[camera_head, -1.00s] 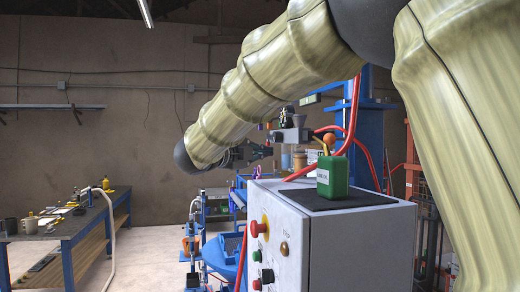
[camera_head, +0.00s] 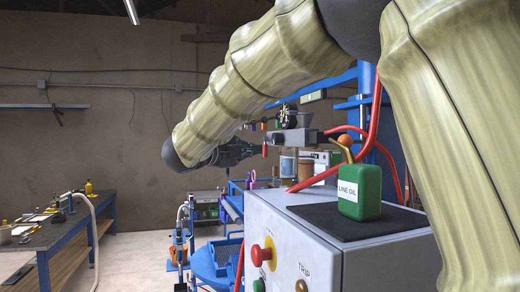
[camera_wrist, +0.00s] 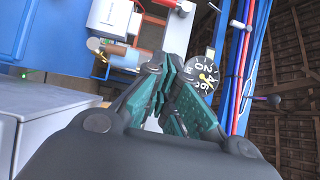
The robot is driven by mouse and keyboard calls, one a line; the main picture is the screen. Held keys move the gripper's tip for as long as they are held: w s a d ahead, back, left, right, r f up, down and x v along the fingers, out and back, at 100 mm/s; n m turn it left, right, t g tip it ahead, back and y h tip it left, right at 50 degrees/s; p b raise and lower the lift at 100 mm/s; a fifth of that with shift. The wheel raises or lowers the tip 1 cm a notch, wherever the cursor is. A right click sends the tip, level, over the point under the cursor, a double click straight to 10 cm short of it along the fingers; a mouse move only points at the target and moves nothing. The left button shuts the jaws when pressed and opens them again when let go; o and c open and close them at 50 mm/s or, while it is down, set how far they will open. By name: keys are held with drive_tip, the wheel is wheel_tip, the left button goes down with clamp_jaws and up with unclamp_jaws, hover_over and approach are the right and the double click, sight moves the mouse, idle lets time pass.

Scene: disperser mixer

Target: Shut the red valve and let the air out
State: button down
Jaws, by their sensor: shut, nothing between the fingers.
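My gripper (camera_head: 240,152) is at the end of the arm in the head view, left of the air fittings and apart from them. In the wrist view its teal fingers (camera_wrist: 165,68) are closed together and empty. A small red part (camera_head: 264,150) hangs below the grey fitting body (camera_head: 295,137); it may be the red valve's handle, but I cannot be sure. A dark round gauge (camera_head: 287,117) sits above that body. A numbered dial (camera_wrist: 205,72) shows beyond the right finger in the wrist view.
A grey cabinet (camera_head: 290,235) with a red button (camera_head: 262,254) stands in front at right. A green oil can (camera_head: 359,191) is on its black top mat. Red hoses (camera_head: 368,125) run behind. A workbench (camera_head: 50,235) is at left; floor between is open.

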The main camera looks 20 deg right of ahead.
sight(266, 154)
drive_tip(key=w+d+p, duration=0.2)
drive_tip(key=w, duration=0.1)
drive_tip(key=w+d+f+p, duration=0.1)
drive_tip(key=w+d+p, duration=0.1)
drive_tip(key=w+d, duration=0.1)
drive_tip(key=w+d+p, duration=0.2)
drive_tip(key=w+d, duration=0.1)
drive_tip(key=w, duration=0.2)
drive_tip(key=shift+d+f, duration=0.1)
drive_tip(key=shift+f, duration=0.2)
drive_tip(key=shift+w+r+p, duration=0.1)
drive_tip(key=shift+r+p, duration=0.15)
drive_tip(key=shift+p, duration=0.35)
drive_tip(key=shift+w+d+f, duration=0.1)
drive_tip(key=shift+w+f, duration=0.2)
drive_tip(key=shift+w, duration=0.1)
drive_tip(key=shift+s+r, duration=0.1)
drive_tip(key=shift+s, duration=0.1)
drive_tip(key=shift+w+a+f+b, duration=0.2)
drive_tip(key=shift+f+b, duration=0.05)
drive_tip(key=shift+b, duration=0.35)
drive_tip(key=shift+d, duration=0.15)
